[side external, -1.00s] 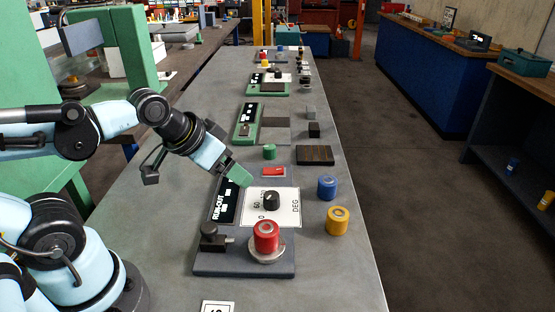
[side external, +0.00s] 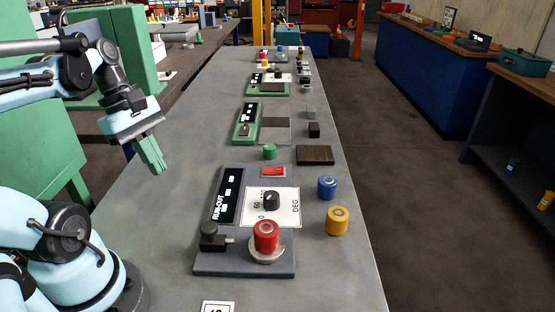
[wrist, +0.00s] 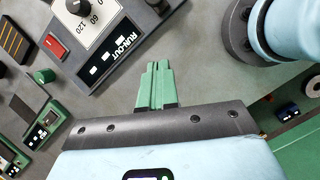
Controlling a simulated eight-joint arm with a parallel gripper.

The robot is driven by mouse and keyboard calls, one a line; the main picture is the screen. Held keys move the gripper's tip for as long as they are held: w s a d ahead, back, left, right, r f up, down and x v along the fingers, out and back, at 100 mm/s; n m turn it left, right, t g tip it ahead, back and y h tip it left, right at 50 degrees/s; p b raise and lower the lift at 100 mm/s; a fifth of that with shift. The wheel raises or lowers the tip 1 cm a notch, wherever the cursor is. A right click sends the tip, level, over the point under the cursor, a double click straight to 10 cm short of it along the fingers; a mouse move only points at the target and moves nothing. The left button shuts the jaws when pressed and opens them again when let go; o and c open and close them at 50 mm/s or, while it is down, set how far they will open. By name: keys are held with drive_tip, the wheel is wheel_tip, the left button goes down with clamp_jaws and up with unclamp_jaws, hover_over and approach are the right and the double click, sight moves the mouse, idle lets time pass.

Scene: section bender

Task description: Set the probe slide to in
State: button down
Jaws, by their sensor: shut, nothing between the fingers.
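The near dark panel (side external: 208,262) carries a "RUN-OUT" display (side external: 229,196), a white dial plate marked DEG (side external: 285,207) with a black knob (side external: 271,201), and a red cylinder (side external: 266,236) on a metal disc. The probe slide (side external: 211,237) appears to be the dark block with a round knob and a grey tip pointing right toward the red cylinder. A small gap seems to separate tip and cylinder. My gripper (side external: 156,164) is shut and empty, in the air left of the panel. Its green fingers (wrist: 156,72) are together in the wrist view.
Blue (side external: 327,187) and yellow (side external: 337,221) cylinders stand right of the panel. A red rocker switch (side external: 273,171) is at its far end. A green cylinder (side external: 269,152) and a dark ribbed block (side external: 315,155) lie beyond. The bench left of the panel is clear.

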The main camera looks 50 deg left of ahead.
drive_tip(key=n, duration=0.1)
approach(217, 237)
wheel_tip(217, 237, down, 3)
drive_tip(key=s+a, duration=0.1)
drive_tip(key=a, duration=0.2)
drive_tip(key=shift+d+f+h, duration=0.1)
drive_tip(key=shift+d+h, duration=0.2)
drive_tip(key=shift+d, duration=0.65)
drive_tip(key=shift+w+d, duration=1.5)
drive_tip(key=shift+w, duration=0.05)
drive_tip(key=shift+a, duration=0.1)
